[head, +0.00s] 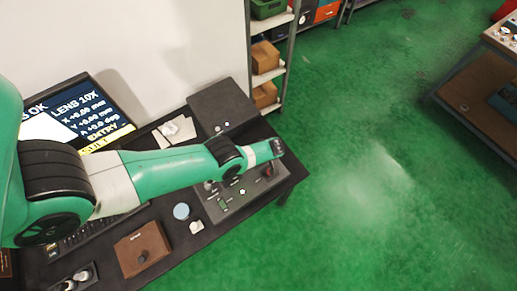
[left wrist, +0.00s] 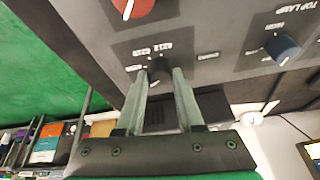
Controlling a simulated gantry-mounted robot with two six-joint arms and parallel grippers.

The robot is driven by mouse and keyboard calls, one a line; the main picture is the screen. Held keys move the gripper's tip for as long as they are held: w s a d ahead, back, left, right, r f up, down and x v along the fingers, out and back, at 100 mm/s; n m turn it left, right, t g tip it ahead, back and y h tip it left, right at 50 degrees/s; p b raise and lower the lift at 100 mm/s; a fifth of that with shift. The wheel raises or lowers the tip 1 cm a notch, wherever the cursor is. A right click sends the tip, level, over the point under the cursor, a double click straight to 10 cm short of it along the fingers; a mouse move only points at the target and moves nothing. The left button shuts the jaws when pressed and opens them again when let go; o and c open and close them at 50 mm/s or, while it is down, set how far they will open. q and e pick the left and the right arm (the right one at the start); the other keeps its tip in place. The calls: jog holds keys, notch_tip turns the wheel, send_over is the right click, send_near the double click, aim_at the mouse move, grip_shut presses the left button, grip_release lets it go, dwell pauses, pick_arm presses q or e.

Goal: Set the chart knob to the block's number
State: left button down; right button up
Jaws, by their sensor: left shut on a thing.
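In the left wrist view, a small dark knob (left wrist: 158,68) sits on the grey control panel (left wrist: 215,25), with small white labels around it that are too blurred to read surely. My left gripper (left wrist: 159,78) is shut on this knob, one finger on each side. In the head view, my left arm reaches across the bench to the control panel (head: 215,208), and the wrist hides the gripped knob. No block with a readable number can be made out. My right gripper is in neither view.
Beside the gripped knob are a red knob (left wrist: 133,8) and a blue-grey knob (left wrist: 283,46) labelled TOP LAMP. The bench also holds a brown box (head: 133,257), a blue disc (head: 181,211) and a monitor (head: 85,108). A shelf (head: 283,68) stands behind; green floor is open at right.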

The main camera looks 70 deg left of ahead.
pick_arm(q)
jog(key=shift+f+n+b, duration=0.1)
jog(key=shift+n+b, duration=0.2)
jog(key=shift+n, duration=0.2)
jog(key=shift+g, duration=0.3)
jog(key=c, duration=0.5)
grip_release()
jog(key=shift+c, duration=0.2)
jog(key=p+v, duration=1)
jog(key=v, duration=0.1)
jog(key=shift+r, duration=0.4)
